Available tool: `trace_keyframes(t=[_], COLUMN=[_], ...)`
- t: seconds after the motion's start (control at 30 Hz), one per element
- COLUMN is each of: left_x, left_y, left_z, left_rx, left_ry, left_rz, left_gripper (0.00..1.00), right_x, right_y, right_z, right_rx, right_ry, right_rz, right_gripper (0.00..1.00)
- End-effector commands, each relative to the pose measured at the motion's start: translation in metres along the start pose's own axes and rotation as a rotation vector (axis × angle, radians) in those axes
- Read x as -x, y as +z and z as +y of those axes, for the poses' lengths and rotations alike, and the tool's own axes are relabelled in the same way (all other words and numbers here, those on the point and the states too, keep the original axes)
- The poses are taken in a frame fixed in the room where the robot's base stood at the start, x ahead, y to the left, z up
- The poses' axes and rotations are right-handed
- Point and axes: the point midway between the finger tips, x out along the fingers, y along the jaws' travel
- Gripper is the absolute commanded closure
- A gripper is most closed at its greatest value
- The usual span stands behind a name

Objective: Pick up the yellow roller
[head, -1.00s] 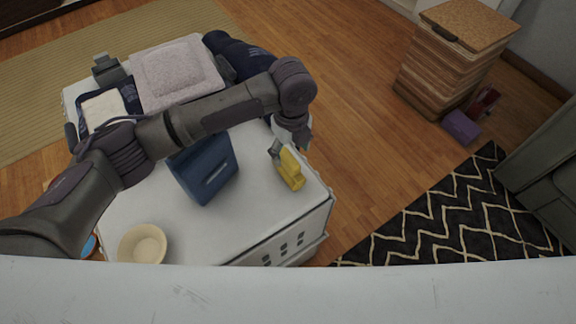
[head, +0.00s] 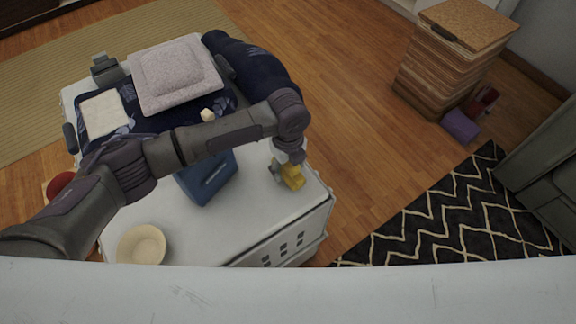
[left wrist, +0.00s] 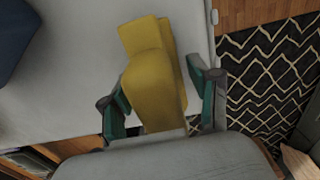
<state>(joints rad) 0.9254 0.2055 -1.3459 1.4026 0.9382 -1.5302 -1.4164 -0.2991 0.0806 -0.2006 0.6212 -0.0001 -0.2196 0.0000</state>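The yellow roller (head: 293,178) lies on the white tabletop (head: 255,215) near its right end. My left gripper (head: 284,167) is right over it and partly covers it. In the left wrist view the yellow roller (left wrist: 155,85) lies between the two fingers of my left gripper (left wrist: 160,78). The fingers are spread, one on each side of it; whether they touch it is hard to tell. My right gripper is not in view.
A blue box (head: 207,180) stands close to the left of the roller. A cream bowl (head: 142,244) sits at the near left, and a pink cushion (head: 175,75) lies at the far end. Floor and a black patterned rug (head: 450,220) lie to the right.

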Motion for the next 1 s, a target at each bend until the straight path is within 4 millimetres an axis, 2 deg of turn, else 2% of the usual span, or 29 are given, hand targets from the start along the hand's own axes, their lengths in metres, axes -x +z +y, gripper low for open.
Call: trace_keyframes(t=[0.03, 0.3, 0.67, 0.77, 0.93, 1.0], left_x=[0.000, 0.000, 0.006, 0.016, 0.044, 0.051], left_y=[0.000, 0.000, 0.000, 0.001, 0.001, -0.015], left_z=[0.000, 0.000, 0.000, -0.001, -0.001, 0.002], left_rx=[0.000, 0.000, 0.000, 0.001, -0.001, -0.005], left_ry=[0.000, 0.000, -0.001, -0.003, -0.004, -0.002], left_rz=[0.000, 0.000, -0.001, -0.001, -0.001, 0.002], left_gripper=[0.52, 0.97, 0.97, 0.97, 0.97, 0.97], right_x=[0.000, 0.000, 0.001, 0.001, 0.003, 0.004], right_y=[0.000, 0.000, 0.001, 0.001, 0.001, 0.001], right_z=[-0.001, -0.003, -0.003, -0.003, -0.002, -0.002], right_rx=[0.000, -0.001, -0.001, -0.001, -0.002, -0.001], right_ry=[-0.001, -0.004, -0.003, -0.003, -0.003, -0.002], right_rz=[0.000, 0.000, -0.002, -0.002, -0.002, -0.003], right_gripper=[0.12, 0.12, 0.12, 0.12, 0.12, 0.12])
